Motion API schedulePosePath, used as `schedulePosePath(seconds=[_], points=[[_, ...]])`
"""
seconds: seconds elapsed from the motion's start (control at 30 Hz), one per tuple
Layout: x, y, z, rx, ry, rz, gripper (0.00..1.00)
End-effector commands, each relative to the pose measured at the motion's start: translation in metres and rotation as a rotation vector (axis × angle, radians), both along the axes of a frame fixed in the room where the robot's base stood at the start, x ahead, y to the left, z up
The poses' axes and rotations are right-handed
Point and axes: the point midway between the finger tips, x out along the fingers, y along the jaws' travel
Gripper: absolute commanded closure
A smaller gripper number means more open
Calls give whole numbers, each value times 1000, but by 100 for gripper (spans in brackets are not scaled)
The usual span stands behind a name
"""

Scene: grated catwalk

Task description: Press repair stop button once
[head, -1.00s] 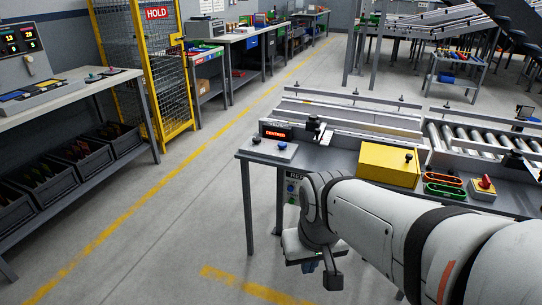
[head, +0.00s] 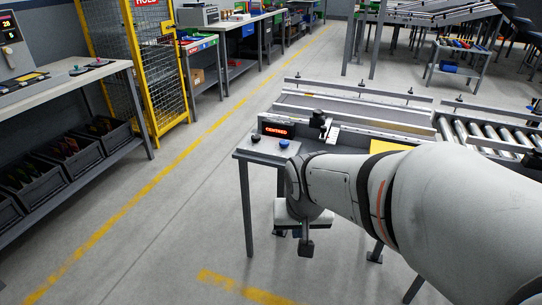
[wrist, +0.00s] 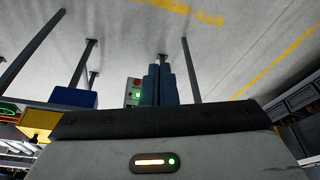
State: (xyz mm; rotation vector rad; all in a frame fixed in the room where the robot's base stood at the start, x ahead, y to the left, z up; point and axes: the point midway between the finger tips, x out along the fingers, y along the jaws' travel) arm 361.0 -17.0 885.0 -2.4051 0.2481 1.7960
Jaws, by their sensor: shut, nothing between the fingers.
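In the wrist view a small grey control box (wrist: 131,98) shows just left of my gripper (wrist: 158,70), partly hidden behind its fingers. It carries a small red spot (wrist: 137,81) and a lit green spot (wrist: 138,95). The lettering is too small to read, so I cannot tell which is the repair stop button. My gripper's two dark blue fingers are together and empty. They point toward the floor area beyond the box; whether they touch the box cannot be told. In the head view my arm hides the box.
A grey workbench (head: 262,157) holds a red-lit display (head: 277,130), a blue knob (head: 284,144) and a black clamp (head: 318,118). A roller conveyor (head: 480,135) runs off right. A shelf with dark bins (head: 65,150) stands left. The floor aisle (head: 190,200) between is clear.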

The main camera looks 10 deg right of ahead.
Motion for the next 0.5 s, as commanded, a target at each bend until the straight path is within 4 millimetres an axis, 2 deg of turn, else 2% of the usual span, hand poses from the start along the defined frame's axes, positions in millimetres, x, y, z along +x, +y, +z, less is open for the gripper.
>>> schedulePosePath(seconds=[0.03, 0.2, 0.4, 0.5], points=[[23, -12, -26, 4, -36, -85, 100], [101, -54, -89, 76, -230, -383, 100], [175, -96, -169, 279, -444, -677, 100], [202, -113, -213, 435, -528, -810, 100]])
